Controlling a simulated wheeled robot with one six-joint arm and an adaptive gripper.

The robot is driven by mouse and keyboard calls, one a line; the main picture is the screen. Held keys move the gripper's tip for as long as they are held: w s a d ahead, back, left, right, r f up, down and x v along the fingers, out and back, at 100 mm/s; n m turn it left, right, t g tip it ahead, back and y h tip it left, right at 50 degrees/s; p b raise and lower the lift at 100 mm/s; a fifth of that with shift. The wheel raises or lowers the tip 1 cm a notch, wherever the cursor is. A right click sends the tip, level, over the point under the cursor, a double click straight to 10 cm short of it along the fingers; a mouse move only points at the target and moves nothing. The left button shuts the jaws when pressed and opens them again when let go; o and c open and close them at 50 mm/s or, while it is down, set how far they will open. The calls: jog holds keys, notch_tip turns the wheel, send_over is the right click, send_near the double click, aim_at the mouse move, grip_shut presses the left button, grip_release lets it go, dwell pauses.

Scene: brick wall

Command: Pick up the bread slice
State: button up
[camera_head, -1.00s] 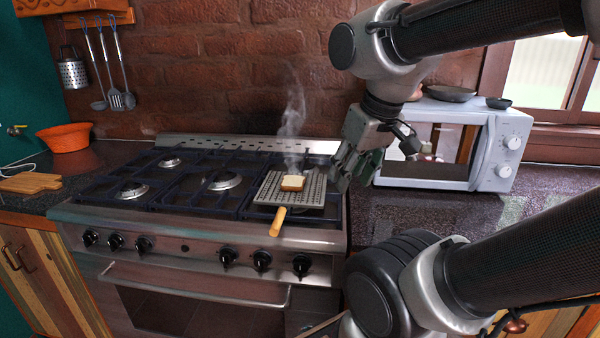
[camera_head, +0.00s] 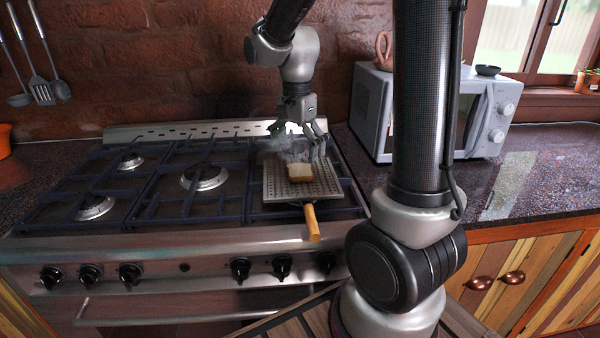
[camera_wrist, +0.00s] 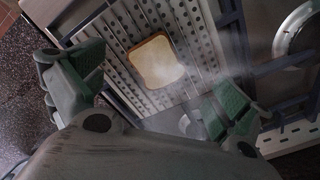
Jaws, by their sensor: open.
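The bread slice (camera_head: 300,172) lies flat on a perforated metal toaster plate (camera_head: 276,186) with a wooden handle (camera_head: 312,223), on the right burner of the stove. In the wrist view the square, pale slice with a brown crust (camera_wrist: 156,61) lies ahead of the fingers, a little left of centre. My gripper (camera_head: 303,146) points down just above and behind the slice. Its green-padded fingers show spread apart in the wrist view (camera_wrist: 150,92), with nothing between them. A thin haze of smoke partly veils the slice and plate there.
The gas stove (camera_head: 110,240) has dark raised grates and burners left of the plate. A white microwave (camera_head: 375,110) stands on the dark counter at the right. A brick wall rises close behind the stove. Utensils hang at the upper left.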

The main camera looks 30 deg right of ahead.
aim_at(299, 170)
jog(key=f, duration=0.5)
jog(key=shift+d+f, duration=0.15)
jog(key=shift+d, duration=0.1)
jog(key=c, duration=0.8)
